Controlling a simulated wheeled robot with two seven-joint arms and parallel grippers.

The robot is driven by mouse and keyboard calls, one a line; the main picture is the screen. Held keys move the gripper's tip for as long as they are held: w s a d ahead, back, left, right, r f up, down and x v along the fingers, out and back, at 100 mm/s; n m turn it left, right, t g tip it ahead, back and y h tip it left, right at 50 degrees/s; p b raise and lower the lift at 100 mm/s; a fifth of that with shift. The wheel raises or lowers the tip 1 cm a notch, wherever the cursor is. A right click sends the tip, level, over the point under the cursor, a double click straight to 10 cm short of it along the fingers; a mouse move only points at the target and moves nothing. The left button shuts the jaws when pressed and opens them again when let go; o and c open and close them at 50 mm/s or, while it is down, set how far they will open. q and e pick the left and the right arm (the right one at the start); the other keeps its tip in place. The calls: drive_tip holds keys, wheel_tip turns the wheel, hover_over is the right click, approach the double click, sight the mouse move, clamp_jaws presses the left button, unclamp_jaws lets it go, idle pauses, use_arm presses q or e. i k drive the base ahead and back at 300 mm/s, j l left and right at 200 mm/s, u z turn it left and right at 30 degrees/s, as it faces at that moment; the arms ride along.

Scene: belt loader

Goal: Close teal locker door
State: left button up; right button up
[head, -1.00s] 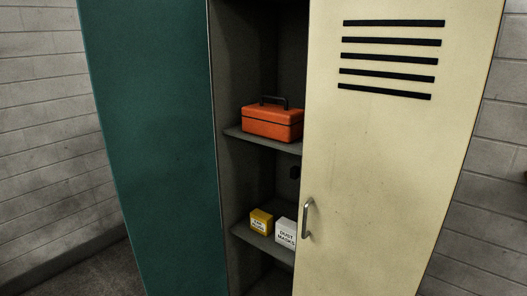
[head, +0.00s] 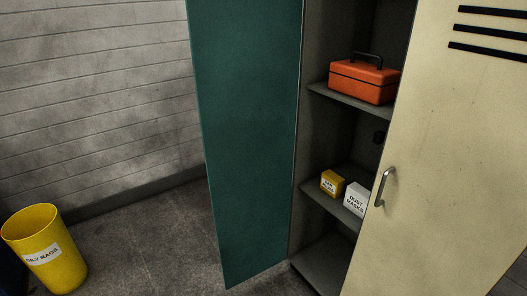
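The teal door (head: 245,130) appears as a tall, plain panel at the left side of the open locker. It looks swung outward, its lower left corner coming out over the floor. No handle shows on the face I see, and its top is out of frame. Inside the locker are grey shelves (head: 330,205). An orange toolbox (head: 362,83) sits on the upper one, and a yellow box (head: 332,184) and a white dust masks box (head: 356,199) on the lower one. Neither of my grippers is in view.
A cream door (head: 440,150) with black vent slots and a metal handle (head: 383,187) stands at the right, covering part of the interior. A yellow oily rags bin (head: 45,250) stands at lower left. The floor (head: 150,245) between bin and teal door is clear.

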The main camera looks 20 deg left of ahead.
sight(245, 54)
drive_tip(key=i+j+z, duration=0.2)
drive_tip(key=j, duration=0.45)
drive_tip(key=i+j+z, duration=0.2)
drive_tip(key=j, duration=0.5)
drive_tip(key=j+z, duration=0.25)
drive_tip(key=j, duration=0.4)
drive_tip(key=i+j+z, duration=0.2)
drive_tip(key=j+z, duration=0.15)
drive_tip(key=j, duration=0.5)
drive_tip(key=i+j+z, duration=0.15)
drive_tip(key=j+z, duration=0.15)
drive_tip(key=j, duration=0.6)
drive_tip(key=j+z, duration=0.35)
drive_tip(key=j, duration=0.55)
drive_tip(key=k+j, duration=0.1)
drive_tip(key=j, duration=0.15)
drive_tip(key=k+j+z, duration=0.1)
drive_tip(key=k+j, duration=0.05)
drive_tip(key=j, duration=0.1)
